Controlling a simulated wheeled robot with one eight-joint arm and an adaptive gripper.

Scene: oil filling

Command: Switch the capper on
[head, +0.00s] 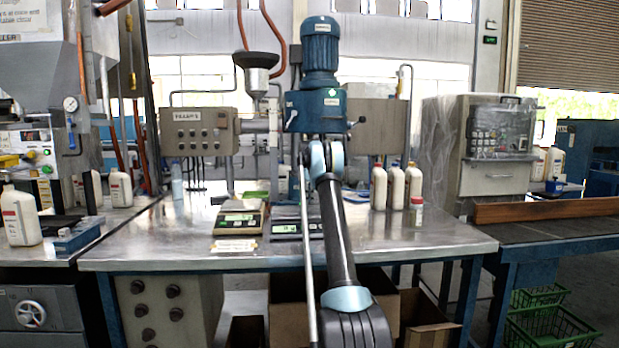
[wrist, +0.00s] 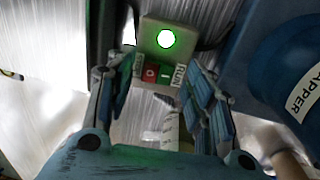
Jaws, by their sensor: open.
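In the wrist view, a pale control box (wrist: 185,33) carries a glowing green lamp (wrist: 166,39). Below the lamp sit a red button (wrist: 150,72) marked O and a green button (wrist: 165,76) marked I, with a RUN label (wrist: 180,75) at the right. A blue rounded body at the right bears a label ending in "APPER" (wrist: 305,93). My gripper (wrist: 161,82) is open and empty, its fingers on either side of the buttons in the picture. I cannot tell whether a finger touches the box. In the head view my arm hides the gripper and this box.
A steel table (head: 400,233) bears two scales, one of them yellowish (head: 238,222), and several white bottles (head: 396,186). A blue motor unit (head: 320,85) rises behind my arm. A panel (head: 198,131) stands left of it. The table's front right is clear.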

